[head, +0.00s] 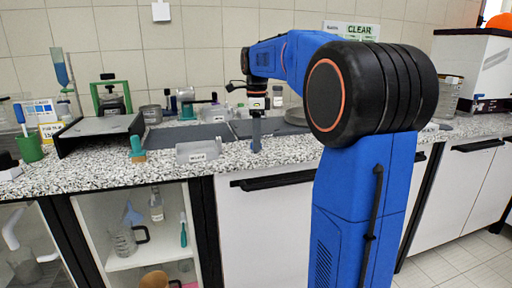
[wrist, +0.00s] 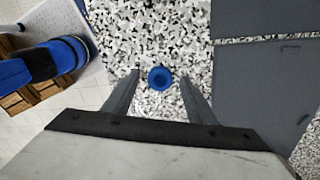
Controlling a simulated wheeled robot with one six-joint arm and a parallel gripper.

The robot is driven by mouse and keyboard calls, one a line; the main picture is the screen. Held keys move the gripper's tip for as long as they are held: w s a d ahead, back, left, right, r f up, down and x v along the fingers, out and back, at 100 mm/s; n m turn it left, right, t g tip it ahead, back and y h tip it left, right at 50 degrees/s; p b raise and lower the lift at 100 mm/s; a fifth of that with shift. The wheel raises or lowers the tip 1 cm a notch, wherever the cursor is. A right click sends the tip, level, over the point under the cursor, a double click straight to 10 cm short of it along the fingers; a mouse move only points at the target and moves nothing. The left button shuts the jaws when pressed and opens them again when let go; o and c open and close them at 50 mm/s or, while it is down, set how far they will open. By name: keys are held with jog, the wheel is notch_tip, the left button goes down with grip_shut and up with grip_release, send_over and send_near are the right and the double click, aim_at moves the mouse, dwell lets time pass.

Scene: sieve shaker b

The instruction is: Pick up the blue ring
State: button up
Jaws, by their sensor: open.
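The blue ring (wrist: 160,78) lies on the speckled worktop in the wrist view, a small round blue piece with a darker centre. My gripper (wrist: 158,76) is open, with one finger to the left of the ring and one to the right. The ring shows in the gap near the fingertips, apart from both. I cannot tell the fingertips' height over the worktop. In the head view my gripper (head: 256,143) points down near the worktop's front edge, and I cannot make out the ring there.
A grey labelled holder (head: 198,151) and a green-handled brush (head: 137,149) stand left of my gripper in the head view. Dark grey mats (head: 185,136) lie behind.

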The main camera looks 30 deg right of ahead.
jog(key=c, duration=1.1)
jog(key=shift+c, duration=0.2)
